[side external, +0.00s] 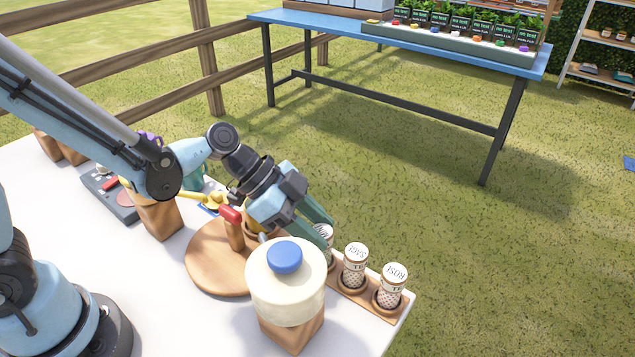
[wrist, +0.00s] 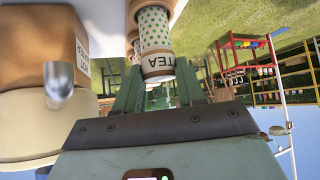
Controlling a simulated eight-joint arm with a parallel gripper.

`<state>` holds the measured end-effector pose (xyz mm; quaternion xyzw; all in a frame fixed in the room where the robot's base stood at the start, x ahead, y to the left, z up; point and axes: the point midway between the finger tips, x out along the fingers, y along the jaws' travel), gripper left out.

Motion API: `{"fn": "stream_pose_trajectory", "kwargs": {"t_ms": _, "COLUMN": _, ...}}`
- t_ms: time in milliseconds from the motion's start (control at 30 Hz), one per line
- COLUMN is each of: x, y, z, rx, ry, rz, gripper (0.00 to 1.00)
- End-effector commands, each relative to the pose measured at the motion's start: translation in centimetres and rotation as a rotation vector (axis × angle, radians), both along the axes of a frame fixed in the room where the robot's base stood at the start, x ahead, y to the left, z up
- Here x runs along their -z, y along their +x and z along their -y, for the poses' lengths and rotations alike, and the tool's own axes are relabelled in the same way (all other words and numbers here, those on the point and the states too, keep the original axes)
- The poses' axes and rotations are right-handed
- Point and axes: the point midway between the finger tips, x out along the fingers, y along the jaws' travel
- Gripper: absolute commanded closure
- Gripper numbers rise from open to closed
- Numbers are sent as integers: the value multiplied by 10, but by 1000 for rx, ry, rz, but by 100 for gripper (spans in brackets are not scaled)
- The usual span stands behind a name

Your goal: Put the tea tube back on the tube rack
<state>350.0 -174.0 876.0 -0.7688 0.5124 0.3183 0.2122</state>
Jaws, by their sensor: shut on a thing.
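The tea tube (wrist: 155,30), pale with green dots and a TEA label, is between the fingertips of my gripper (wrist: 157,85) in the wrist view. In the side view my gripper (side external: 318,222) reaches down to the right, shut on the tube (side external: 325,236), whose top shows beside the fingers. The held tube is at the rack's far-left end. Its lower part is hidden, so I cannot tell whether it is seated.
A cream dispenser with a blue lid (side external: 285,258) on a wooden block stands close in front of my gripper and the rack. A round wooden board (side external: 208,258) lies to the left. The white table's (side external: 180,325) front is clear. A blue table (side external: 400,62) stands farther back.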

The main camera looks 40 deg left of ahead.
Motion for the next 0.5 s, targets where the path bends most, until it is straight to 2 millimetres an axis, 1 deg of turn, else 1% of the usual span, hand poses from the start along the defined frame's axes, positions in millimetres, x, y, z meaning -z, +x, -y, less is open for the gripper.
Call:
{"fn": "stream_pose_trajectory", "kwargs": {"t_ms": 367, "x": 4, "y": 0, "z": 0, "rx": 0, "ry": 0, "rz": 0, "gripper": 100}}
{"fn": "stream_pose_trajectory", "kwargs": {"t_ms": 400, "x": 3, "y": 0, "z": 0, "rx": 0, "ry": 0, "rz": 0, "gripper": 57}}
{"fn": "stream_pose_trajectory", "kwargs": {"t_ms": 467, "x": 3, "y": 0, "z": 0, "rx": 0, "ry": 0, "rz": 0, "gripper": 48}}
{"fn": "stream_pose_trajectory", "kwargs": {"t_ms": 500, "x": 3, "y": 0, "z": 0, "rx": 0, "ry": 0, "rz": 0, "gripper": 41}}
